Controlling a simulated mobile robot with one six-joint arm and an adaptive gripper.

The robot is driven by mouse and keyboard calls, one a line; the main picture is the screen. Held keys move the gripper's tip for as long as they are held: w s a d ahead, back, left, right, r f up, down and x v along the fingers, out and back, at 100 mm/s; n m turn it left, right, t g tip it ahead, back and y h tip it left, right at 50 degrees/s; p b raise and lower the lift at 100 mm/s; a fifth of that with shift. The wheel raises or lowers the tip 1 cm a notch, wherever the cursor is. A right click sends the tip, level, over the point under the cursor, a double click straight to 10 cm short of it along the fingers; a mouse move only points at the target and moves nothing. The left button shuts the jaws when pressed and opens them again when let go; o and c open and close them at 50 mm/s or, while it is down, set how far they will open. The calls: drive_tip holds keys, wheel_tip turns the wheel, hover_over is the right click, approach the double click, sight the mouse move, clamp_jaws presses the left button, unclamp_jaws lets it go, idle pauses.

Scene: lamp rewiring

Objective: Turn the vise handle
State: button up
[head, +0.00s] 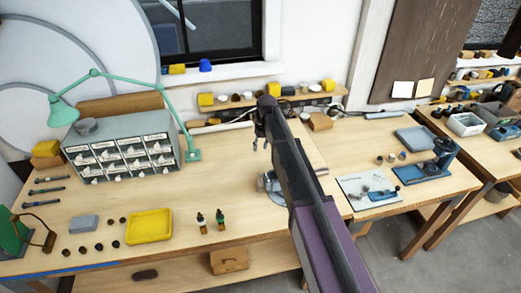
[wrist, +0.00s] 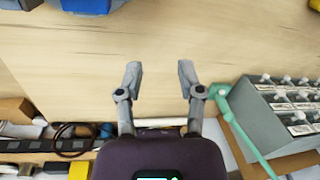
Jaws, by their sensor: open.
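My gripper (head: 260,146) hangs over the back middle of the main workbench (head: 90,215), left of my arm. In the wrist view my gripper (wrist: 160,72) is open, its two fingers apart with only bare wood showing between them. A grey-blue metal piece (head: 268,182), possibly the vise, sits on the bench below my gripper, partly hidden by my arm. Blue parts (wrist: 86,6) at the upper left edge of the wrist view may belong to it. I cannot make out the handle. My gripper touches nothing.
A grey drawer cabinet (head: 120,155) and a green lamp (head: 140,80) stand at the left. A yellow tray (head: 149,227) and small bottles (head: 220,217) lie nearer the front. The bench between cabinet and arm is clear.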

drive_tip(key=shift+s+a+r, duration=0.1)
drive_tip(key=shift+s+r, duration=0.15)
drive_tip(key=shift+r, duration=0.05)
drive_tip(key=c, duration=0.3)
drive_tip(key=s+r+t+p, duration=0.1)
drive_tip(key=s+a+r+h+p, duration=0.1)
drive_tip(key=r+p, duration=0.1)
drive_tip(key=s+a+r+t+p, duration=0.1)
drive_tip(key=p, duration=0.1)
drive_tip(key=shift+s+r+t, duration=0.25)
drive_tip(key=shift+s+t, duration=0.05)
drive_tip(key=shift+s, duration=0.05)
clamp_jaws()
drive_tip(key=shift+w+m, duration=0.1)
drive_tip(key=shift+m, duration=0.2)
drive_tip(key=shift+a+f, duration=0.1)
drive_tip(key=shift+f, duration=0.1)
drive_tip(key=b, duration=1.2)
hover_over(261, 183)
drive_tip(key=w+a, duration=0.1)
drive_tip(key=w, duration=0.1)
drive_tip(key=shift+s+f, duration=0.2)
drive_tip(key=shift+f, duration=5.4)
drive_tip(key=shift+s+d+t, duration=0.1)
drive_tip(key=shift+s+t, duration=0.7)
drive_tip(key=shift+t, duration=0.1)
